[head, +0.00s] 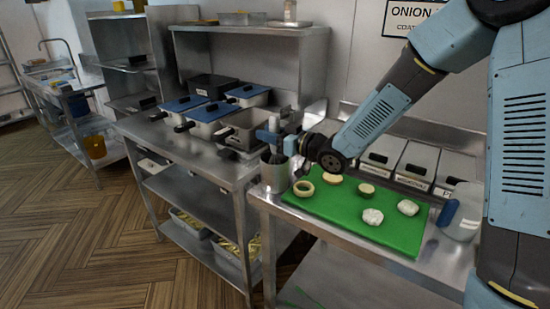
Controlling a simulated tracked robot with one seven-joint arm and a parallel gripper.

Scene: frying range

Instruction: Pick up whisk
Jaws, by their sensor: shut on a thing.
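A metal canister (274,178) stands at the back left corner of the front steel table, beside the green board. My gripper (274,137) reaches in from the right and is at the canister's mouth. It is shut on an upright, thin utensil, which I take to be the whisk (273,124). Its light upper end shows above the fingers. Its lower part is hidden by the fingers and the canister, so I cannot see wires or tell how deep it sits.
The green board (335,212) holds several round food pieces. A clear container with a blue part (458,212) stands at the right. Lidded bins (382,154) line the back. Blue-lidded pans (207,112) fill the left counter, under a steel shelf (250,30).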

